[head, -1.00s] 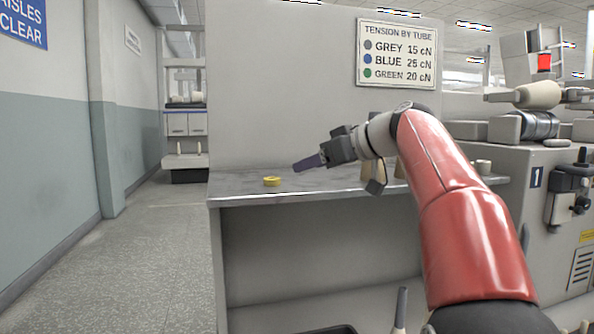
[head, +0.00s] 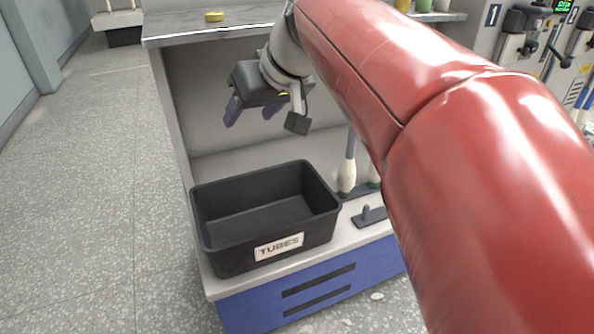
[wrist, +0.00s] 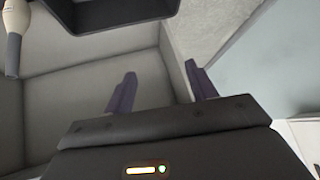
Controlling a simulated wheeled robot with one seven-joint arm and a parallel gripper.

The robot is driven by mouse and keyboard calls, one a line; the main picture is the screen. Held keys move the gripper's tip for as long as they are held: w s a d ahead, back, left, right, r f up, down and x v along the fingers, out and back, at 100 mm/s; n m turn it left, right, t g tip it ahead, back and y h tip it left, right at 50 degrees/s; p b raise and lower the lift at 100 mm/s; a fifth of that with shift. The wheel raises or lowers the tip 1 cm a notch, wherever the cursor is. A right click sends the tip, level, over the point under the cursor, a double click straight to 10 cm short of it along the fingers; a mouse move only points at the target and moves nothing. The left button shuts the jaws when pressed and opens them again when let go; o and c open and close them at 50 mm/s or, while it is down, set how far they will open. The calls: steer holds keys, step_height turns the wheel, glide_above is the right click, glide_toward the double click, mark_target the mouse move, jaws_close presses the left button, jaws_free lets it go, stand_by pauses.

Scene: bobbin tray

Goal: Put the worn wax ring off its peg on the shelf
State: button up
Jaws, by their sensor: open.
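A small yellow ring (head: 214,16), which looks like the wax ring, lies flat on the grey shelf (head: 180,31) near its left end in the head view. No peg shows under or beside the ring. My gripper (head: 250,115) is below the shelf's level and in front of its recess, fingers pointing down, above the black bin. It is open and empty; the wrist view shows its two purple fingers (wrist: 160,90) apart with nothing between them.
The black bin (head: 272,255) labelled TUBES stands empty on the lower ledge. To its right are upright pale bobbins (head: 348,174) and a dark holder with a short peg (head: 367,213). Several tubes stand at the shelf's right end. The floor at left is clear.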

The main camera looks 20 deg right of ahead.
steer(key=s+d+f+m+g+h, duration=0.1)
steer(key=s+f+m+h, duration=0.1)
steer(key=s+f, duration=1.4)
step_height(320, 180, down, 2)
steer(key=shift+f+g+h, duration=0.2)
steer(key=shift+g+h, duration=0.2)
steer(key=shift+h, duration=0.2)
